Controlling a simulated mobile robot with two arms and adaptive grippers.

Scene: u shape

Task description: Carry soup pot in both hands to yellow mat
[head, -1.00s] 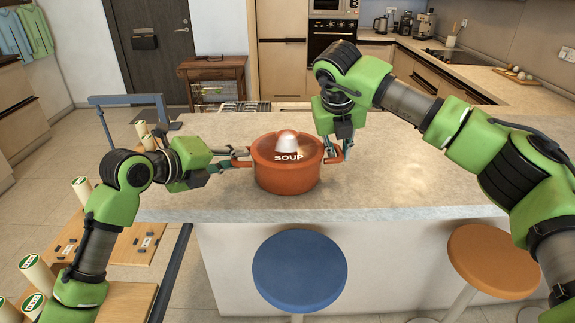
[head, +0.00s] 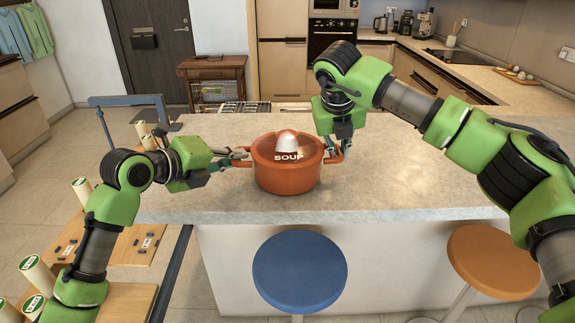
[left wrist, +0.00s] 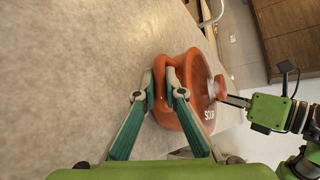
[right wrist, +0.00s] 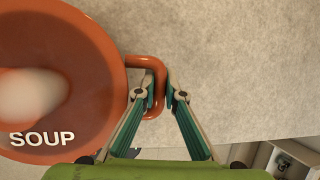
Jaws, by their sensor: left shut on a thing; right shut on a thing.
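The orange soup pot (head: 287,178) with a "SOUP" label and a pale lid knob appears to rest upright on the grey counter. My left gripper (head: 241,156) is shut on the pot's left handle, which also shows between the fingers in the left wrist view (left wrist: 160,78). My right gripper (head: 335,150) is shut on the right handle, a bent orange loop in the right wrist view (right wrist: 152,62). No yellow mat shows in any view.
The counter (head: 420,185) is clear to the right of the pot. A blue stool (head: 299,271) and an orange stool (head: 492,260) stand in front of it. A wooden rack with pale cylinders (head: 38,275) is at the lower left. A back counter (head: 500,85) holds appliances.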

